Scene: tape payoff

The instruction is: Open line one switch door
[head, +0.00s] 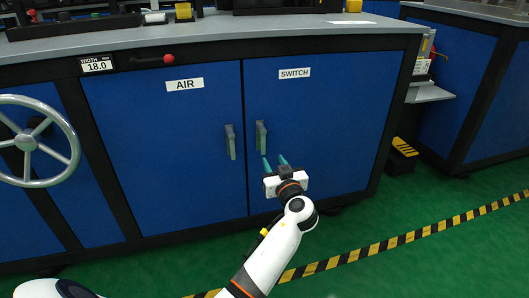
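The blue switch door (320,125) carries a white "SWITCH" label (294,73) and looks shut. Its grey upright handle (261,137) is near the door's left edge. The fingertips are just below and slightly right of the handle's lower end in the picture. I cannot tell how far they are from the door.
The shut air door (165,150) with its own handle (230,142) is on the left. A handwheel (26,141) stands out at far left, and a red-knobbed lever (168,59) is above. Green floor (420,205) with striped tape lies in front.

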